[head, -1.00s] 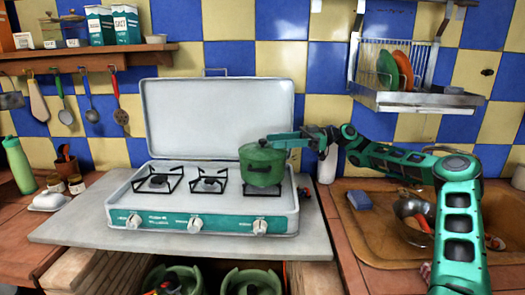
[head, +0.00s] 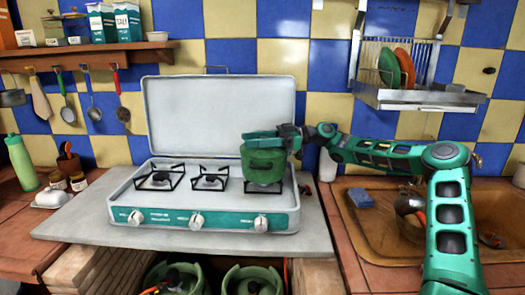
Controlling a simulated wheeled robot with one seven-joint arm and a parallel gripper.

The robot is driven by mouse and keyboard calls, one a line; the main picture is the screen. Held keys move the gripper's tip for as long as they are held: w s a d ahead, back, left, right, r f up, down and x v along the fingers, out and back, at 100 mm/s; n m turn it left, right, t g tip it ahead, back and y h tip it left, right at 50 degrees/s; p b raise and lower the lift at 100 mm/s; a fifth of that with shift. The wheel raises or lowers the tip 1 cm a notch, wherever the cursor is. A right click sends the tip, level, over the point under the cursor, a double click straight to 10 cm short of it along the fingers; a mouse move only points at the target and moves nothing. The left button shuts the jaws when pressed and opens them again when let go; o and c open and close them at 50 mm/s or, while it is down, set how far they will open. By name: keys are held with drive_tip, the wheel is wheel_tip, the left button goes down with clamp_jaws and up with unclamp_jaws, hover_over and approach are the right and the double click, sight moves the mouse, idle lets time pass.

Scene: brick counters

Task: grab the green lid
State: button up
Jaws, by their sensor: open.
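A green pot (head: 263,167) stands on the right burner of the camping stove (head: 201,216). Its green lid (head: 262,143) is on top, and my gripper covers much of it. My gripper (head: 256,135) is over the lid, reaching in from the right with its fingers pointing left. It is open. I cannot tell from this view whether the fingers touch the lid or its knob.
The stove's raised cover (head: 222,115) stands behind the burners. The sink (head: 375,240) with a metal pot and a blue sponge (head: 360,197) is at right. A dish rack (head: 420,97) hangs above my arm. The left burners are empty.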

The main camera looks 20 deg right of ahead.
drive_tip(key=shift+c, duration=0.7)
clamp_jaws()
